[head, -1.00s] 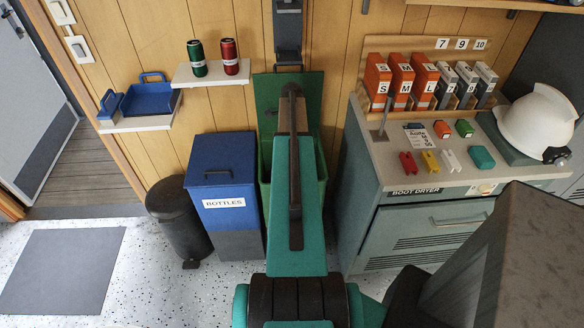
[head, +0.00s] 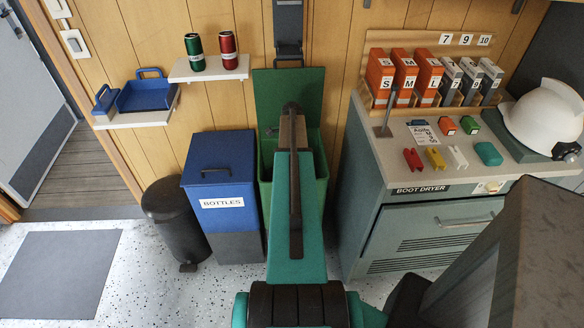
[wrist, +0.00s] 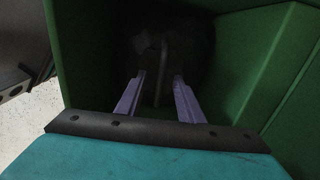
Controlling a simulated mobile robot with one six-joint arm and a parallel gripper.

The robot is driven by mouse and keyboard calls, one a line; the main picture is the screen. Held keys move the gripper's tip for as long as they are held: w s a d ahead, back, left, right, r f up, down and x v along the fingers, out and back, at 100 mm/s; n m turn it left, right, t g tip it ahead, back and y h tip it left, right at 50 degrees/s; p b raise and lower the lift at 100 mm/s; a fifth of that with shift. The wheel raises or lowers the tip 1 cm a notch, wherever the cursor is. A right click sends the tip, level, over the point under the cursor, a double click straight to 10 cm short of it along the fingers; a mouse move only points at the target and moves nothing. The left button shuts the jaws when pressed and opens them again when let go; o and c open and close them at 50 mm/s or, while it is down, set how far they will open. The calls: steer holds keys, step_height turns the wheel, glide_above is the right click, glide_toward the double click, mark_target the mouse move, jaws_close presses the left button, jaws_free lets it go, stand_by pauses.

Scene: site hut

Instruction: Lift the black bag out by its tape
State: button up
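The green bin (head: 311,190) stands against the wall with its lid (head: 268,95) up. My arm covers much of it in the head view. In the wrist view, the bin's green walls (wrist: 255,50) surround my gripper (wrist: 158,76). Its two pale purple fingers are apart and point down into the dark bin. The black bag (wrist: 190,40) is a dim, dark mass at the bottom. A thin grey upright strip, seemingly its tape (wrist: 163,62), shows between the fingertips. I cannot tell whether the fingers touch it. The gripper is hidden in the head view.
A blue bottles bin (head: 222,180) stands close at the left, with a black pedal bin (head: 175,220) beyond it. The boot dryer counter (head: 395,150) is close at the right. A shelf with two cans (head: 208,75) is on the wall above.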

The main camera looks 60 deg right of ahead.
steer(key=shift+f, duration=0.8)
jaws_close()
steer(key=shift+r, duration=0.1)
stand_by(0.9)
